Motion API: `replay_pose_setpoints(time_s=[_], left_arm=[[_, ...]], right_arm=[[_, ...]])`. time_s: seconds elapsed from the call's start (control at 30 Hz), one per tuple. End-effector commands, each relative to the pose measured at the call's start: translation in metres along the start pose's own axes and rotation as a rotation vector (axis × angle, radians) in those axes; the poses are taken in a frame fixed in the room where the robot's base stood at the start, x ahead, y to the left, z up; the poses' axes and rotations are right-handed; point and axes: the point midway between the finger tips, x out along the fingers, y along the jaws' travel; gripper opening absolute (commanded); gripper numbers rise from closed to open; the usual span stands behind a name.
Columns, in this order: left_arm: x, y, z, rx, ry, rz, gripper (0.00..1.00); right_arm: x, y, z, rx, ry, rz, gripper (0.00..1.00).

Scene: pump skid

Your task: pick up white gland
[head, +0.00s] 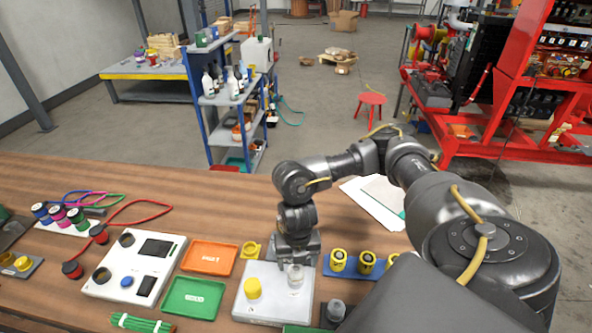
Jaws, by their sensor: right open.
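The white gland (295,280) stands upright on the pale square plate (272,312), to the right of a yellow gland (252,289). My right gripper (297,262) points down just above and behind the white gland, with open jaws. The gripper's fingers are small and dark here, and I cannot tell whether they touch the gland. My left gripper does not show.
An orange tray (209,257) and a green tray (194,298) lie left of the plate. A white test box (134,266) stands further left. Yellow-topped parts sit in a blue holder (352,272) to the right. A dark grey part (336,310) stands near the plate's right side.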

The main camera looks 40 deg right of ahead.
Motion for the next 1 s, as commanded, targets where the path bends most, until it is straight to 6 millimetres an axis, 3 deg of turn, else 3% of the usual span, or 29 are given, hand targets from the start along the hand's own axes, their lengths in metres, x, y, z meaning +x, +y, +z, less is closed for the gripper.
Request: replay_pose_setpoints(time_s=[0.13,0.4,0.7,1.0], left_arm=[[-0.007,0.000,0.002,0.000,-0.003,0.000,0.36],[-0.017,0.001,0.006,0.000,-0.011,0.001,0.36],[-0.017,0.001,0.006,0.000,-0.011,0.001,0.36],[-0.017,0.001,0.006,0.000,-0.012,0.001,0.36]], right_arm=[[0.009,0.001,0.001,0.002,0.001,-0.002,0.68],[0.046,0.003,0.003,0.002,0.001,-0.001,0.68],[0.052,0.003,0.003,-0.001,0.000,0.000,0.68],[0.051,0.003,0.003,0.000,0.000,0.000,0.29]])
